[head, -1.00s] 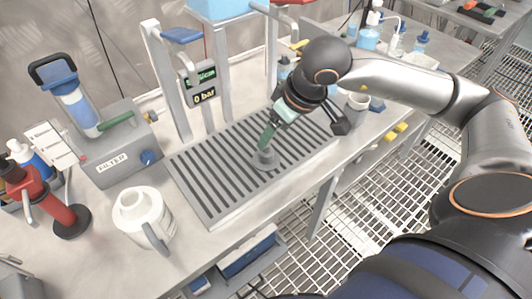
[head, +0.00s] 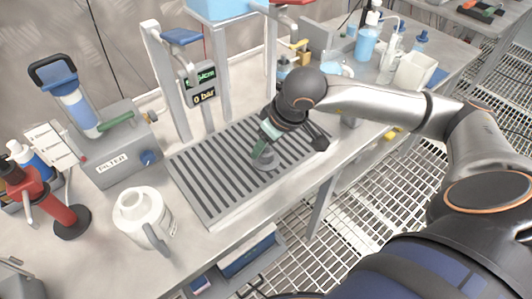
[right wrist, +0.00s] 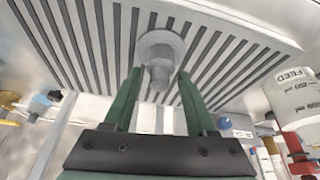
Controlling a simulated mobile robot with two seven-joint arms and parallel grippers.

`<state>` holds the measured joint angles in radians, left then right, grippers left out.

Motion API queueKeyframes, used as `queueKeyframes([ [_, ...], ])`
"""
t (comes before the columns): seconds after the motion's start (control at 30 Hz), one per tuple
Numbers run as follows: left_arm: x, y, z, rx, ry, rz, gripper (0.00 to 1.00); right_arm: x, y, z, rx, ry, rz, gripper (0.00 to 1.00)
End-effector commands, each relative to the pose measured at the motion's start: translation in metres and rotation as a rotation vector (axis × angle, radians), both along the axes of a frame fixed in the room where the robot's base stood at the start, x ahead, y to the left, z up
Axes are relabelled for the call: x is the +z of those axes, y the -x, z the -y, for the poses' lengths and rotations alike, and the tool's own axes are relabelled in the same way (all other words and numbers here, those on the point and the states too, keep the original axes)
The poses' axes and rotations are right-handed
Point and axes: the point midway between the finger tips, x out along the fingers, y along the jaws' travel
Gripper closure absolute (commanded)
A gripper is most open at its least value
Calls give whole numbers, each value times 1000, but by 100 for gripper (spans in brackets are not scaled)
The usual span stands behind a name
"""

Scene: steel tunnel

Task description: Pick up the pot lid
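The pot lid (head: 268,163) is a small grey disc with a knob, lying on the slatted drain tray (head: 199,203). In the right wrist view, the lid (right wrist: 160,42) shows its round rim and its knob toward me. My right gripper (head: 259,151) is just above the lid in the head view, partly covering it. In the right wrist view, the right gripper (right wrist: 160,74) is open, with one green finger on each side of the knob and gaps showing. My left gripper is not in view.
A white jug (head: 139,216) and a grey filter box (head: 117,155) stand left of the tray. A metal frame with a display (head: 204,95) rises behind it. Bottles (head: 368,40) and a white container (head: 414,71) stand at the far right. The bench front edge is close to the tray.

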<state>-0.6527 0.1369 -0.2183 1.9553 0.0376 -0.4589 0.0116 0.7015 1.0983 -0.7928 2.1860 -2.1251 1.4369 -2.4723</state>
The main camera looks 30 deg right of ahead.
Motion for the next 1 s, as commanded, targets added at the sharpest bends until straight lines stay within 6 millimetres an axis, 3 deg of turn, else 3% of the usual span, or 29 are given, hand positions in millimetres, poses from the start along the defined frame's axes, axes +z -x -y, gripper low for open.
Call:
queueKeyframes([
  [0.07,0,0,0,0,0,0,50,0,0,0,0,0,0,53],
  [0.5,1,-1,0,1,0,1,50,0,0,0,0,0,0,100],
  [1.0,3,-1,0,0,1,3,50,10,-1,0,-2,1,3,100],
])
